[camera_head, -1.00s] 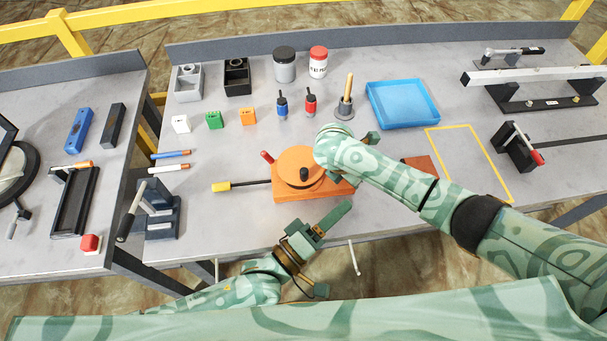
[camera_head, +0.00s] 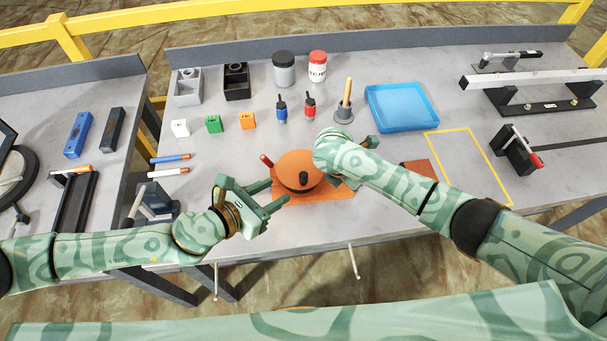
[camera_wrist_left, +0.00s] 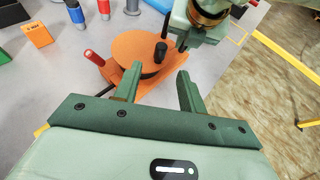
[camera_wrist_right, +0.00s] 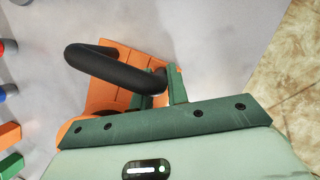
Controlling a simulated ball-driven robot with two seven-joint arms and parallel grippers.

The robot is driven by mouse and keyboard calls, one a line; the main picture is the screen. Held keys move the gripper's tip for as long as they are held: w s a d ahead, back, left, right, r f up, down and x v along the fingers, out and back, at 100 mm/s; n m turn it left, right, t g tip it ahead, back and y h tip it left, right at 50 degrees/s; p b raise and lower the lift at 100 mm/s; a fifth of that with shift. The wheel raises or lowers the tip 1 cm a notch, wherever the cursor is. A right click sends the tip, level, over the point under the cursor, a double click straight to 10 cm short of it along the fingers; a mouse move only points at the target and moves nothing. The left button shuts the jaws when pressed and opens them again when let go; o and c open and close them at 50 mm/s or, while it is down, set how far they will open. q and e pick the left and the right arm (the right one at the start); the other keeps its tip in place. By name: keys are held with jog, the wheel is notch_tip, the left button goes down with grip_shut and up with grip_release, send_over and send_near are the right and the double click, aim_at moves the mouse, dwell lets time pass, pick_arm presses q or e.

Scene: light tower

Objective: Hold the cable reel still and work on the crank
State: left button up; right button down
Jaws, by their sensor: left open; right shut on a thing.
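The orange cable reel (camera_head: 297,165) sits on its orange base (camera_head: 325,193) at the table's front. A black upright knob (camera_head: 304,178) stands on its top, also in the left wrist view (camera_wrist_left: 161,52). A red-tipped handle (camera_head: 267,160) sticks out at its left. My left gripper (camera_head: 278,193) is open and empty at the reel's front left, fingertips pointing at the base. My right gripper (camera_wrist_right: 160,88) is shut on the black bar handle (camera_wrist_right: 110,66) at the reel's right side. The head view hides this grip behind my right wrist.
Blue and red screwdriver-like tools (camera_head: 282,108) and a wooden-handled tool (camera_head: 346,100) stand behind the reel. A blue tray (camera_head: 402,105) lies at the back right. A small brown plate (camera_head: 420,170) lies right of the reel.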

aim_at(301, 179)
pick_arm(q)
jog(key=x, duration=1.1)
jog(key=shift+s, duration=0.1)
jog(key=shift+c, duration=0.3)
grip_shut()
jog(key=shift+d, duration=0.1)
